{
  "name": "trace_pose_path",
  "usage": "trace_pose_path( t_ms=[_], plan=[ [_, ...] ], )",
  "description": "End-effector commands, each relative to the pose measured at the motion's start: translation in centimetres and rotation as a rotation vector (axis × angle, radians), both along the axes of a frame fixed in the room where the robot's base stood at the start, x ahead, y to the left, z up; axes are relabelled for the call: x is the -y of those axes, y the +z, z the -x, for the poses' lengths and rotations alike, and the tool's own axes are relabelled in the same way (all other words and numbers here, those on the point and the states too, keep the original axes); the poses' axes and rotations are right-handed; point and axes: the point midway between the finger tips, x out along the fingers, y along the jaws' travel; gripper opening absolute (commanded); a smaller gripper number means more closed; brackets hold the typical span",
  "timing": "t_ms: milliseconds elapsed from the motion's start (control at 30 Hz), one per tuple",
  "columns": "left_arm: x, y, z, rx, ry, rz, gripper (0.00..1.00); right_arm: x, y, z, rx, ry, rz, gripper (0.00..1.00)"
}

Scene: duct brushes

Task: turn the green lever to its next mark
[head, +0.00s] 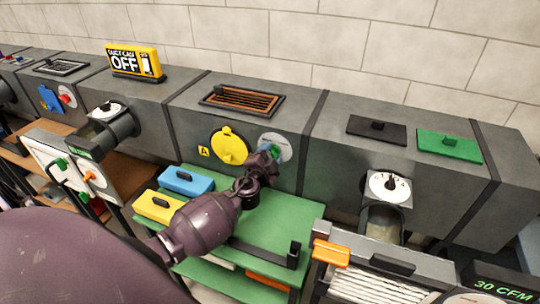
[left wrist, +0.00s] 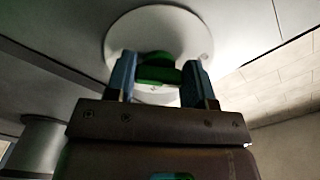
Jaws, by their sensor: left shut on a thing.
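The green lever (left wrist: 157,72) sits on a round pale dial plate (left wrist: 150,30) in the left wrist view. In the head view this dial plate (head: 285,150) is on the front of the grey duct, right of a yellow round cover. My left gripper (head: 267,157) is at the dial, its arm coming up from the lower left. In the left wrist view the blue fingers of my left gripper (left wrist: 160,75) are shut on the lever, one on each side. The gripper hides much of the dial in the head view, and its marks are not readable. My right gripper is not in view.
The yellow round cover (head: 231,147) is close beside my gripper. Below stands a green cart (head: 275,215) with a blue box (head: 186,180) and a yellow box (head: 157,206). To the right are another dial (head: 390,186) and a filter rack (head: 415,266).

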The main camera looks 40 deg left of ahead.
Motion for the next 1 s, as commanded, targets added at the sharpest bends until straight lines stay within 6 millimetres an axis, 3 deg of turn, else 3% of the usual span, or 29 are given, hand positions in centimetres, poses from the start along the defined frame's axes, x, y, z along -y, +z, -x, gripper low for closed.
trace_pose_path(
  t_ms=[433,1000],
  plan=[
    [-0.1,0.2,0.0,-0.098,0.0,-0.403,0.25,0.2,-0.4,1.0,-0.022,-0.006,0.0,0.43],
    [-0.1,0.6,0.0,-0.223,-0.001,-0.928,0.25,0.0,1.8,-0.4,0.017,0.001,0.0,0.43]
  ],
)
